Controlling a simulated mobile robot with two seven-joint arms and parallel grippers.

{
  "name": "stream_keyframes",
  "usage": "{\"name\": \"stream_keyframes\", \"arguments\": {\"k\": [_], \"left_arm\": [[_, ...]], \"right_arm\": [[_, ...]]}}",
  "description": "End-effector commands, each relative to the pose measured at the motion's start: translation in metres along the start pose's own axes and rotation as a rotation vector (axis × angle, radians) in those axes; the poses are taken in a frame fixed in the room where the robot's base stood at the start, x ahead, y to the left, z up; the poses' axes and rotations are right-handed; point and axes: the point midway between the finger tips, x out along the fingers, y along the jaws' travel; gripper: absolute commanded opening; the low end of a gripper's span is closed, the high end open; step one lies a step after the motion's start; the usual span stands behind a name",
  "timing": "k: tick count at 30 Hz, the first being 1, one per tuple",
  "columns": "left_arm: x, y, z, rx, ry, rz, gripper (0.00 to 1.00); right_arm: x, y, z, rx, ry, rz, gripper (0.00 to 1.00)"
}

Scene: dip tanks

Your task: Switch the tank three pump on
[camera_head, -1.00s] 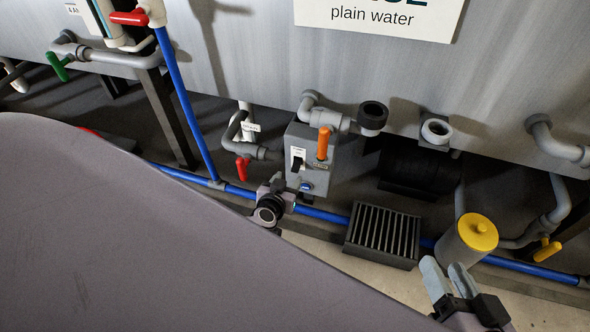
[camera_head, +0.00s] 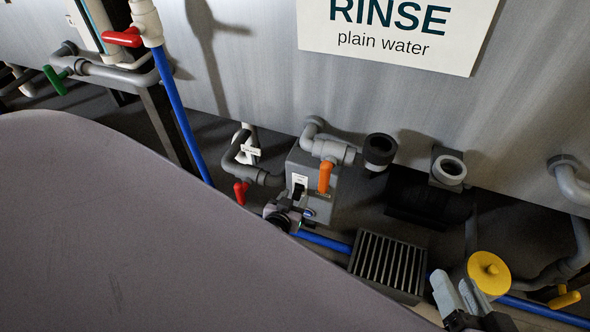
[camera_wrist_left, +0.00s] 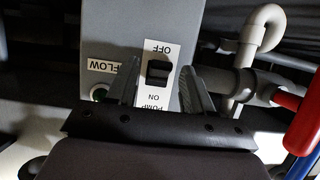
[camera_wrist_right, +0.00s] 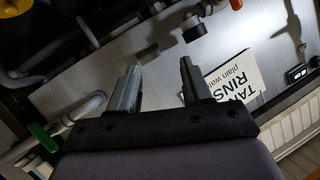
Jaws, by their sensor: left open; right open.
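The grey pump box (camera_head: 322,206) stands below the tank with the rinse sign. Its black switch (camera_head: 298,192) is on a white plate. In the left wrist view the switch (camera_wrist_left: 158,70) sits between the printed words OFF and ON, and I cannot tell which way it is set. My left gripper (camera_wrist_left: 160,82) is open, with one finger on each side of the switch plate; contact is not clear. In the head view its wrist is in front of the box. My right gripper (camera_head: 462,292) is open and empty near the yellow-capped canister.
A FLOW indicator (camera_wrist_left: 99,93) is beside the switch. An orange valve handle (camera_head: 325,176) and a red one (camera_head: 241,192) are close to the box. A black grate (camera_head: 388,262), yellow-capped canister (camera_head: 488,272) and blue pipe (camera_head: 322,240) lie right. The rinse sign (camera_head: 400,35) hangs above.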

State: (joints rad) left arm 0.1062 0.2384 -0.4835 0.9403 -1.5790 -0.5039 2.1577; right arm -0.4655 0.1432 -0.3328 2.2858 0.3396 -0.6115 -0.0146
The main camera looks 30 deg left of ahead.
Motion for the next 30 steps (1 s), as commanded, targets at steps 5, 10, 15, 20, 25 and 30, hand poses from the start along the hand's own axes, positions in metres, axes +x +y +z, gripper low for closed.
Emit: {"name": "stream_keyframes", "arguments": {"k": [5, 10, 15, 20, 25, 30], "left_arm": [[0.0, 0.0, 0.0, 0.0, 0.0, 0.0, 0.32], [0.0, 0.0, 0.0, 0.0, 0.0, 0.0, 0.0], [0.0, 0.0, -0.001, 0.0, -0.008, -0.001, 0.0], [-0.001, -0.002, -0.005, 0.0, -0.047, -0.006, 0.0], [-0.003, -0.002, -0.011, -0.001, -0.126, -0.007, 0.0], [-0.004, -0.002, -0.017, -0.003, -0.226, -0.008, 0.0]], "right_arm": [[0.0, 0.0, 0.001, 0.001, -0.001, 0.0, 0.49], [0.0, 0.0, 0.001, 0.001, -0.002, 0.0, 0.49], [-0.001, 0.0, -0.001, -0.002, -0.003, 0.003, 0.49], [-0.004, 0.001, -0.007, -0.025, -0.007, 0.025, 0.49], [-0.017, 0.013, -0.004, -0.075, -0.045, 0.094, 0.49], [-0.033, 0.022, -0.011, -0.157, -0.076, 0.169, 0.49]]}}
